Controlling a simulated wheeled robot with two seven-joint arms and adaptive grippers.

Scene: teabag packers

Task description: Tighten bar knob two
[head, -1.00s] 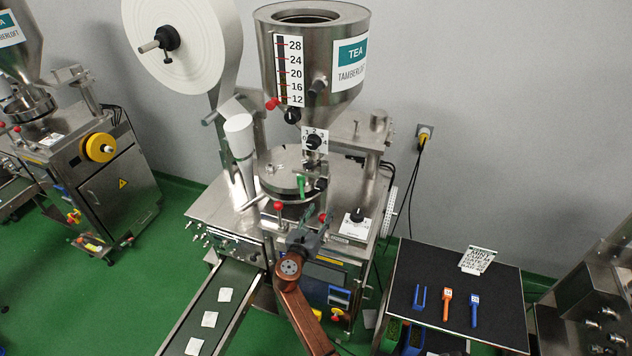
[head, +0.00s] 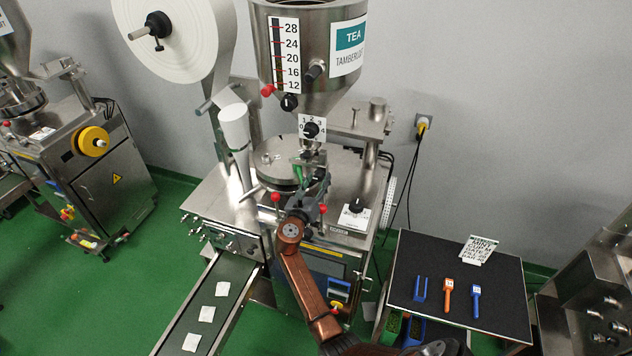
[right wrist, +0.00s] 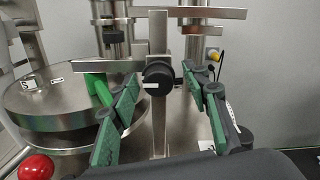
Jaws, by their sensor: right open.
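In the right wrist view, a black round knob (right wrist: 158,76) with a white mark sits on an upright steel bar (right wrist: 160,130), with flat crossbars above it. I cannot read a number that marks it as knob two. My right gripper (right wrist: 160,98) is open, its green-padded fingers spread to the left and right of the knob, with no contact visible. In the head view my right gripper (head: 312,190) is up against the front of the tea machine and hides the knob. My left gripper is not in view.
A round steel drum (right wrist: 45,110) with a green part (right wrist: 98,88) lies left of the fingers. A red ball handle (right wrist: 36,168) is close at lower left. The tea hopper (head: 310,60) stands above. A black-topped table (head: 410,265) with tools is at right.

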